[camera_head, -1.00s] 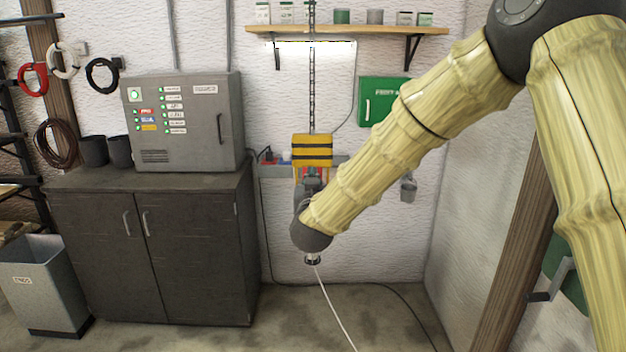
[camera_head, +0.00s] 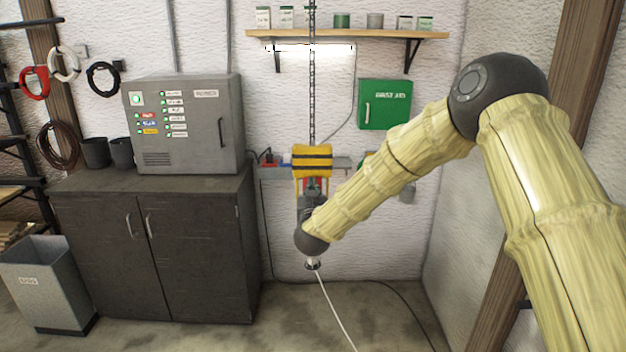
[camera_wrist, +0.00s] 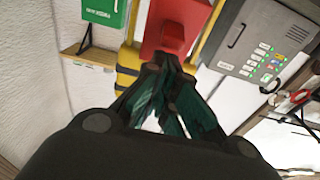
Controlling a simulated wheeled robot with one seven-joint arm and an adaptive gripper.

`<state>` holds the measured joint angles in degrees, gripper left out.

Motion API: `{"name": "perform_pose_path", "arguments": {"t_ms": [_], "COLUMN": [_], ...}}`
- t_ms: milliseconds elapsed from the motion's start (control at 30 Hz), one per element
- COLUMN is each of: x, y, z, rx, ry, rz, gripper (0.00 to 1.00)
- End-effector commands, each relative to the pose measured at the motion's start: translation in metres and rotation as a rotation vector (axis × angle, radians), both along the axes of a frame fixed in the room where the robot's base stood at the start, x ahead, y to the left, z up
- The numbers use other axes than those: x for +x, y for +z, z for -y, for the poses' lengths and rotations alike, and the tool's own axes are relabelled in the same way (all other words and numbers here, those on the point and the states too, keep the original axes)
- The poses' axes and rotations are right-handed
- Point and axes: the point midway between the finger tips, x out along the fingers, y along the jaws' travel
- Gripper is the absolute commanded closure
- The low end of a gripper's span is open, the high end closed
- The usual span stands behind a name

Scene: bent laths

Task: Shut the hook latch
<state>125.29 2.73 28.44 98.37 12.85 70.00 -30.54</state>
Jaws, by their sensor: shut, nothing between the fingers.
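A yellow-and-black striped hoist block (camera_head: 312,160) hangs on a chain (camera_head: 312,95) before the back wall. A red part, seemingly the hook (camera_head: 314,184), shows just below it. In the wrist view the red part (camera_wrist: 176,28) is large, straight ahead of my fingers, with the striped yellow block (camera_wrist: 128,72) behind it at left. My gripper (camera_wrist: 168,68) is shut and empty, its fingertips at the red part's near end; I cannot tell whether they touch. The latch cannot be made out separately, and my wrist and fingers hide part of the hook.
A dark cabinet (camera_head: 150,255) carrying a grey control box (camera_head: 183,125) stands at left. A green first-aid box (camera_head: 385,104) hangs on the wall at right, below a wooden shelf (camera_head: 345,32) with cans. A white cable (camera_head: 335,310) hangs below my wrist.

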Motion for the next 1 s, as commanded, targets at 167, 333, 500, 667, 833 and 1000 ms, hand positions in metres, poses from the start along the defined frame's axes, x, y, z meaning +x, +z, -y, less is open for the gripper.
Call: {"name": "perform_pose_path", "arguments": {"t_ms": [167,333,500,667,833,1000], "x": [-0.001,-0.001,-0.001,-0.001,0.0,0.001], "y": [-0.003,-0.004,-0.005,-0.01,-0.013,-0.016], "z": [0.0,0.0,0.0,0.0,0.0,-0.001], "rx": [0.0,0.0,0.0,-0.001,-0.001,-0.001], "ry": [-0.001,-0.001,-0.001,-0.001,-0.002,0.0], "rz": [0.001,0.001,0.003,0.024,0.065,0.105], "gripper": [1.0,1.0,1.0,1.0,1.0,1.0]}}
